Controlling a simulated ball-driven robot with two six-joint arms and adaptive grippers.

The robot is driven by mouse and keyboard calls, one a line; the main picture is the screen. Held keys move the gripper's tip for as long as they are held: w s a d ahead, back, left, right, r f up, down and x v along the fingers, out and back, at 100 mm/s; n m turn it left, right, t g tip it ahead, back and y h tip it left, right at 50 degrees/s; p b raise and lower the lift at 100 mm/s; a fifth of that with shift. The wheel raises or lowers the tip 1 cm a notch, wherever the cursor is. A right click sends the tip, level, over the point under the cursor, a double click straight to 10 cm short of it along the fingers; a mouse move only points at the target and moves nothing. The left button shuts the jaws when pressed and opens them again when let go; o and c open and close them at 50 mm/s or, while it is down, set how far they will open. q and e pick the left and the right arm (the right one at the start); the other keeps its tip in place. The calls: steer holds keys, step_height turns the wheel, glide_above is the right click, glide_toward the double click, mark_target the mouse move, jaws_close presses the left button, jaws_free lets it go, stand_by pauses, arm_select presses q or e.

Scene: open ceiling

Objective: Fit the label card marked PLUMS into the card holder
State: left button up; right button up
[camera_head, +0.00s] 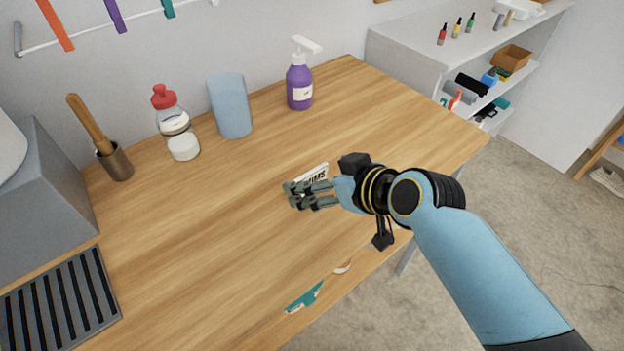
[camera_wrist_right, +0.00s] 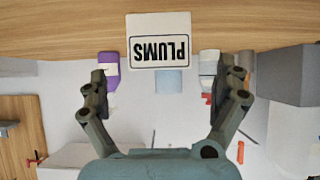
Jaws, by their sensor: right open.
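The white label card marked PLUMS (camera_head: 314,174) is near the middle of the wooden table, partly hidden behind my right gripper. My right gripper (camera_head: 308,195) is open and comes in from the right at the card. In the right wrist view, the card (camera_wrist_right: 158,27) appears upside down, beyond the open fingers (camera_wrist_right: 168,88) and across the gap between them. No contact with the fingers shows there. I cannot make out a card holder for certain. My left gripper is not in view.
On the wooden table (camera_head: 210,270), a purple pump bottle (camera_head: 299,88), blue cup (camera_head: 231,106), red-capped bottle (camera_head: 174,123) and a pestle in a pot (camera_head: 113,160) stand at the back. A teal object (camera_head: 304,297) and a small white-orange object (camera_head: 343,267) lie near the front edge.

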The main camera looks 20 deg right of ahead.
mark_target(312, 172)
steer(key=x, duration=0.3)
steer(key=shift+w+a, duration=0.15)
steer(key=shift+w, duration=0.3)
steer(key=shift+s, duration=0.1)
steer(key=shift+c, duration=0.3)
steer(key=c, duration=1.1)
steer(key=shift+o, duration=0.2)
steer(key=shift+r, duration=0.1)
